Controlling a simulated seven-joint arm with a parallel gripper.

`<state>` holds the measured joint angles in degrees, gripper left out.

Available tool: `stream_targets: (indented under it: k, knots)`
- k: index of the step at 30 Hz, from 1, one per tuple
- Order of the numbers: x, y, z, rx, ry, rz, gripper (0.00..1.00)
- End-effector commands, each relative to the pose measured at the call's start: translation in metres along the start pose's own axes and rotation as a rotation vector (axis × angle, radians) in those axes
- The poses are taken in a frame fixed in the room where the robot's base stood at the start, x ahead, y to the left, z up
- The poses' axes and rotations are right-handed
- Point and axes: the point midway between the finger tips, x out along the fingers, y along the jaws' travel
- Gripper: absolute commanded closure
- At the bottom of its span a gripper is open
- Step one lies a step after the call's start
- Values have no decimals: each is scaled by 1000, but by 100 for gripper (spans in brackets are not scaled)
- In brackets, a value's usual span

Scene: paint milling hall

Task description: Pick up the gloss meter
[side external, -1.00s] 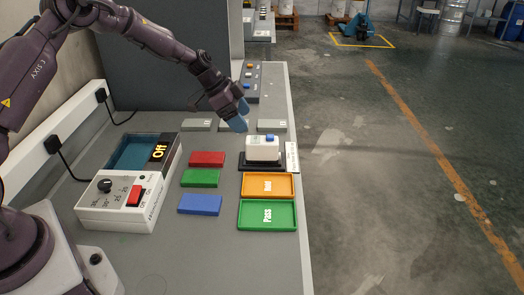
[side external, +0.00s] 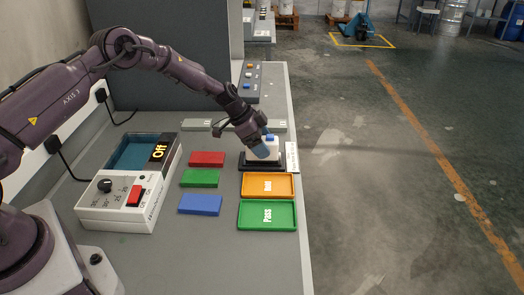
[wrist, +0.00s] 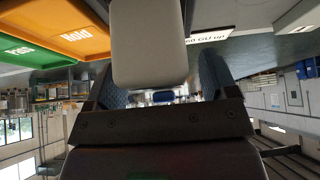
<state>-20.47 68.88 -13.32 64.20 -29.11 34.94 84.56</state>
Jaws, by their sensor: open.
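The gloss meter (side external: 270,154) is a small white box with a blue button on top, sitting on a black base (side external: 247,166). My gripper (side external: 262,149) has come down over it from the upper left, tilted, and a blue finger covers part of its left side. In the wrist view my gripper (wrist: 163,75) is open, with one blue-lined finger on each side of the pale meter body (wrist: 150,45). I cannot tell whether the fingers touch it.
An orange Hold tray (side external: 246,185) and a green Pass tray (side external: 242,217) lie just in front of the base. Red (side external: 207,159), green (side external: 200,178) and blue (side external: 200,204) blocks lie to the left. The bench's right edge is close.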

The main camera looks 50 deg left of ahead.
Motion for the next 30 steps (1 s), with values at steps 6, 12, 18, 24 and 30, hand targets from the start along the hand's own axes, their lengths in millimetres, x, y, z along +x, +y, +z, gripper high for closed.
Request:
stream_targets:
  k: [6, 12, 18, 24, 30]
  knots:
    - [0, 0, 0, 0, 0, 0, 60]
    - [-1, 0, -1, 1, 2, -2, 89]
    - [-2, -1, -2, 1, 2, -2, 88]
    - [-15, -1, -11, 3, 4, -5, 88]
    - [-49, 10, -20, 0, 2, -4, 88]
